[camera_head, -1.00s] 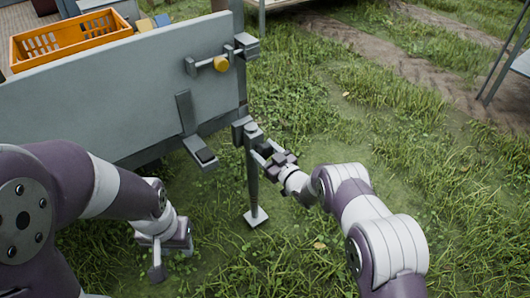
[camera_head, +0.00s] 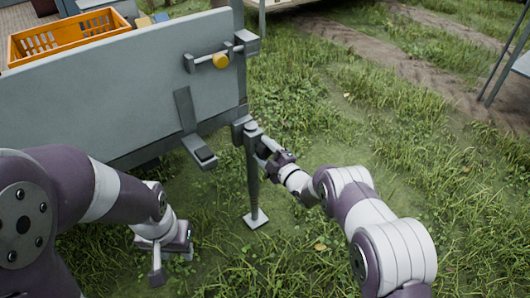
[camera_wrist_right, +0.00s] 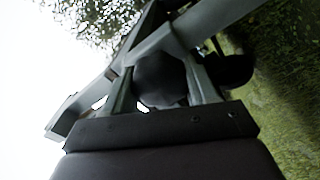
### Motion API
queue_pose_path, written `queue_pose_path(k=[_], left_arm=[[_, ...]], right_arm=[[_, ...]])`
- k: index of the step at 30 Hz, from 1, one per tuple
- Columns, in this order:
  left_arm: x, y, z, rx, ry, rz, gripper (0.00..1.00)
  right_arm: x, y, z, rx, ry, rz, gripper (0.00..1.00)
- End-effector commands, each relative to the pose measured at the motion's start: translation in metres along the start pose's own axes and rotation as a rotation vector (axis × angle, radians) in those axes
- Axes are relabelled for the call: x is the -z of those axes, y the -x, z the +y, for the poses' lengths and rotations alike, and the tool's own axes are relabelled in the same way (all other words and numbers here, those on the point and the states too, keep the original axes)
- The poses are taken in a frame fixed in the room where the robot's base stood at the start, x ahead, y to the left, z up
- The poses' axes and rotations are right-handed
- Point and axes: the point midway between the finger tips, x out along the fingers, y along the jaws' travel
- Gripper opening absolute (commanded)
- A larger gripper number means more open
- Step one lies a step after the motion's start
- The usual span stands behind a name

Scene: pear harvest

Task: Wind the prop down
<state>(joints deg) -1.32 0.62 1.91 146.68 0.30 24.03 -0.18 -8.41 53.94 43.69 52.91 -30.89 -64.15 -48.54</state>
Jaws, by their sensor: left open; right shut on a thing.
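The prop (camera_head: 253,185) is a grey upright post at the trailer's near right corner, with a flat square foot (camera_head: 256,220) at its lower end. The foot is at the grass; I cannot tell whether it touches the ground. My right gripper (camera_head: 269,150) is beside the post's upper part, on its right side. It is shut on a dark rounded handle (camera_wrist_right: 160,80), seen between the fingers in the right wrist view; the fingers partly hide it. My left gripper (camera_head: 172,262) is open and empty, low over the grass to the left of the prop.
A bracket (camera_head: 200,150) juts out below the panel. An orange crate (camera_head: 70,42) sits behind it. Open grass lies to the right.

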Motion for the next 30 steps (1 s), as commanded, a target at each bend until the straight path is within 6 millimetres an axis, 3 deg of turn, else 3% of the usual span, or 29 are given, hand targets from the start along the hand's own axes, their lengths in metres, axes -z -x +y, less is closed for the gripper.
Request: queue_pose_path(k=[15,30], left_arm=[[-0.001,-0.011,0.0,0.0,0.0,0.0,0.43],[-0.002,-0.013,0.0,0.0,0.0,0.0,0.43]], right_arm=[[0.001,0.0,-0.003,0.002,0.378,0.003,0.27],[0.001,0.0,-0.004,0.004,0.483,0.004,0.27]])
